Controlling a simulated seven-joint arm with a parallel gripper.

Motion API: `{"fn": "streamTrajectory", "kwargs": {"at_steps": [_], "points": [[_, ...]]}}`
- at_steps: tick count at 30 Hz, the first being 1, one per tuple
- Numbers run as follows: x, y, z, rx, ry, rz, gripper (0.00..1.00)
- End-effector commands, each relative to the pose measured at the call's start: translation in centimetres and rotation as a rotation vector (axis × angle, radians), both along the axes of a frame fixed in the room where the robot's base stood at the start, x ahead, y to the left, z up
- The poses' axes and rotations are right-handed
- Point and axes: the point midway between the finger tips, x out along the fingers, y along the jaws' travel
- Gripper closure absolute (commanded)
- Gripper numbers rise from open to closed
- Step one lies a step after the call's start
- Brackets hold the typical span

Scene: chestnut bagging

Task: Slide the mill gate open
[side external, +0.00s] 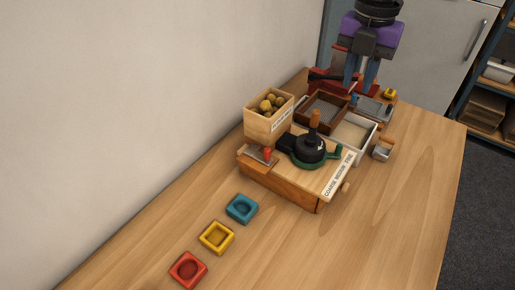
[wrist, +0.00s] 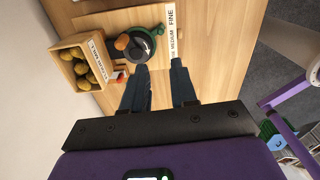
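The mill (side external: 282,183) is a wooden box with a hopper (side external: 268,122) of chestnuts on it; the hopper also shows at left in the wrist view (wrist: 66,72). The mill gate, a small pale plate with a red knob (side external: 267,153), lies at the hopper's foot; its red knob (wrist: 118,75) also shows in the wrist view. I cannot tell how far it is open. My gripper (side external: 360,82) is beyond the mill, apart from the gate. Its two dark blue fingers are spread with nothing between them in the wrist view (wrist: 159,68).
A black grinder (side external: 308,148) with a wooden handle and green lever stands beside the gate. A brown tray (side external: 322,112) and a white tray (side external: 357,135) lie behind the mill. Teal (side external: 242,209), yellow (side external: 216,237) and red (side external: 188,270) dishes stand in front. The table's right side is clear.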

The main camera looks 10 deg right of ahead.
Motion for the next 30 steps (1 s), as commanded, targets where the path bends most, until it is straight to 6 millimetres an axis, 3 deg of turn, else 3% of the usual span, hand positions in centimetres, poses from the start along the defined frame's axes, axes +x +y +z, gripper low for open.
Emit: {"fn": "streamTrajectory", "kwargs": {"at_steps": [6, 9, 14, 22, 30], "points": [[0.0, 0.0, 0.0, 0.0, 0.0, 0.0, 0.73], [-0.1, 0.1, -0.1, 0.008, 0.001, -0.012, 1.0], [-0.7, 1.8, -1.5, 0.099, 0.025, -0.176, 1.0], [-2.0, 6.6, -5.2, 0.385, 0.182, -0.883, 1.0], [-1.7, 7.9, -7.7, 0.56, 0.38, -1.632, 1.0]]}}
